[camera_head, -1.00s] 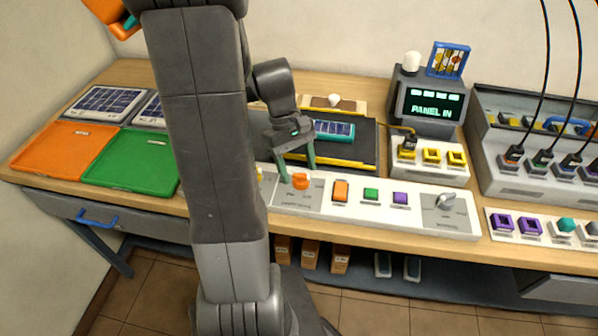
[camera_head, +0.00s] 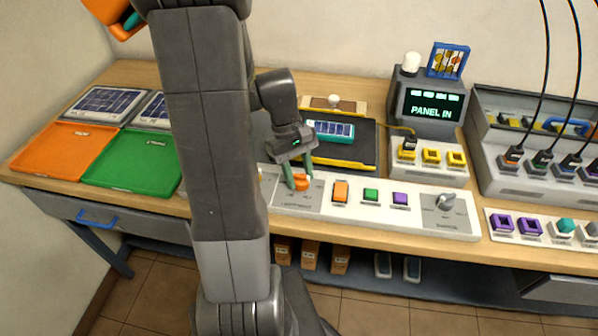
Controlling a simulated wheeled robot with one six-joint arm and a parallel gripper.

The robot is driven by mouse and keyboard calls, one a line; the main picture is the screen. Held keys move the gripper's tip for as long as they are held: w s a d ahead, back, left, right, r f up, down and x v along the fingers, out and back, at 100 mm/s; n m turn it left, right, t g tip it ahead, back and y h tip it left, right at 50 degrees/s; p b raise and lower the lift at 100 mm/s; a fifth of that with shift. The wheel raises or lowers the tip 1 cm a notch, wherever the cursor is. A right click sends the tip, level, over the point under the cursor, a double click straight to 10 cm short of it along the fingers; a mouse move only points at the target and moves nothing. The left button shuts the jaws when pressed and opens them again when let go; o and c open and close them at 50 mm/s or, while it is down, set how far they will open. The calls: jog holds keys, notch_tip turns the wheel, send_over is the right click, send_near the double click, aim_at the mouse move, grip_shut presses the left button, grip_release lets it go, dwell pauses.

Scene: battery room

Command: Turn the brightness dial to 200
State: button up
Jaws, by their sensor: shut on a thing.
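An orange dial knob (camera_head: 301,182) stands on a grey plate (camera_head: 299,205) toward the left part of the white control strip. My gripper (camera_head: 299,181) points down with its green fingers around this knob and is shut on it. The marks on the plate are too small to read, so I cannot tell the dial's setting or whether it is the brightness dial. A second, grey knob (camera_head: 446,200) sits on another plate at the strip's right end. My arm hides the left end of the strip.
Orange (camera_head: 340,190), green (camera_head: 371,194) and purple (camera_head: 400,198) buttons sit right of the orange knob. Behind is a black tray (camera_head: 365,150) with a small solar panel (camera_head: 334,129). A display (camera_head: 433,104) reads "PANEL IN". Orange (camera_head: 62,146) and green (camera_head: 130,162) trays lie at left.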

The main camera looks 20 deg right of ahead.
jog(key=m, duration=0.2)
jog(key=m+y+p, duration=0.2)
jog(key=m, duration=0.1)
jog(key=shift+d+r+m, duration=0.1)
jog(key=shift+d+m, duration=0.15)
jog(key=shift+m, duration=0.05)
jog(key=m+y, duration=0.1)
jog(key=m, duration=0.2)
jog(key=m+t+y+p, duration=0.1)
jog(key=m, duration=0.1)
jog(key=shift+s+d+m, duration=0.1)
jog(key=shift+d+m, duration=0.1)
jog(key=shift+m, duration=0.2)
jog(key=o, duration=1)
jog(key=v, duration=1.3)
jog(key=shift+d+r, duration=0.25)
jog(key=shift+r, duration=0.1)
